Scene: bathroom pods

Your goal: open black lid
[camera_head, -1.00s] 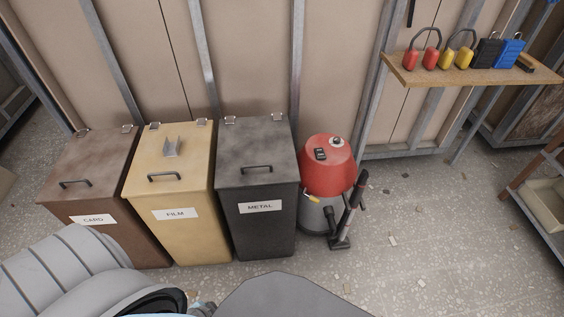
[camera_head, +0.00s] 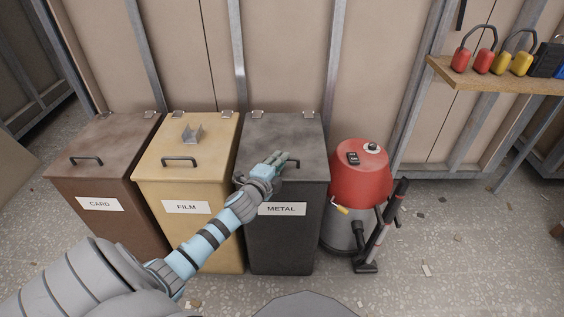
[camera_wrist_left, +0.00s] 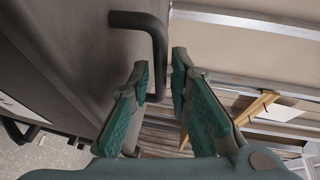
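The black bin marked METAL (camera_head: 281,240) stands upright with its black lid (camera_head: 265,135) shut. The lid's dark bar handle (camera_head: 296,161) is at its front edge, partly hidden behind my left gripper (camera_head: 281,158). In the left wrist view the handle (camera_wrist_left: 150,28) bends down, and its lower part shows in the gap between the open fingers of my left gripper (camera_wrist_left: 160,72). The fingers look apart from each other and not closed on the handle. Whether either finger touches it, I cannot tell. My right gripper is in neither view.
A yellow FILM bin (camera_head: 187,240) with a grey bracket (camera_head: 193,134) on its lid and a brown CARD bin (camera_head: 100,215) stand to the left. A red vacuum (camera_head: 358,180) stands close on the right. A wooden shelf (camera_head: 490,80) is farther right.

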